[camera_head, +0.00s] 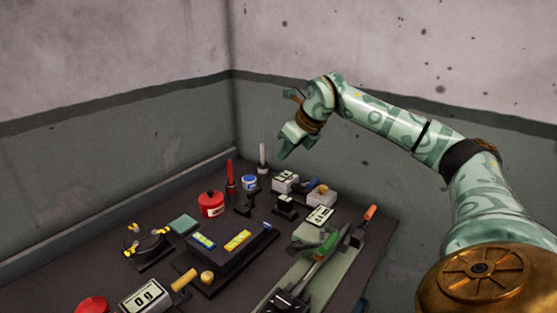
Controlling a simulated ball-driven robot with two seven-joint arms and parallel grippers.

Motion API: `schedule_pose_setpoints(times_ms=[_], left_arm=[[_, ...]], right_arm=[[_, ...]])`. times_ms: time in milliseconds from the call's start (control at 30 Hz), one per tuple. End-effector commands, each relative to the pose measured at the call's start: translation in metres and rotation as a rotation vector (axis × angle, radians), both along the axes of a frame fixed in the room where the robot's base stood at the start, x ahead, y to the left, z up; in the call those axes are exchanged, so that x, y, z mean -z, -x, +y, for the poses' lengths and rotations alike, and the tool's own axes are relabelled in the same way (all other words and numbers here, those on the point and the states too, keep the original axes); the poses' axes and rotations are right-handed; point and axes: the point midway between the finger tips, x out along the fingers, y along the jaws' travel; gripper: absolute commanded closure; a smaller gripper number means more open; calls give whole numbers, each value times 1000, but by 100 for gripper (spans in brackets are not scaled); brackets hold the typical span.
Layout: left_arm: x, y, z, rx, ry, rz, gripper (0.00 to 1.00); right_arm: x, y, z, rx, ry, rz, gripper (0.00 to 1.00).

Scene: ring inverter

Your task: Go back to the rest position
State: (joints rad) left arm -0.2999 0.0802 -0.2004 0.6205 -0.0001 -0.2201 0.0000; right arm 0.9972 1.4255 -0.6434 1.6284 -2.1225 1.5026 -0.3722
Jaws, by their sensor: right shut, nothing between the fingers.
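My right gripper (284,153) is in the head view, at the end of the patterned green arm that comes in from the right. It is raised above the far part of the dark table (110,247). Its fingers point down and are shut, with nothing seen between them. It appears apart from the things on the table. My left gripper is not in the picture.
A red pot (211,204), a blue-labelled jar (250,183) and small devices (285,182) stand at the back. A black tray (215,272) and a green board with a lever tool (312,264) lie nearer. Walls meet behind the table.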

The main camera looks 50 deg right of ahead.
Motion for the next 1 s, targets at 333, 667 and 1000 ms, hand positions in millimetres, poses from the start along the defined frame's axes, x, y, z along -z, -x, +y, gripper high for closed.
schedule_pose_setpoints(times_ms=[333, 667, 1000], left_arm=[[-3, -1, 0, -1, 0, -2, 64], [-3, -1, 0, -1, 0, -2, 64], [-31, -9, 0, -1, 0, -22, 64]], right_arm=[[-11, 7, -1, 0, 0, 1, 100], [-11, 7, -1, 0, 0, 0, 100], [-50, 12, -1, 0, 1, -20, 100]])
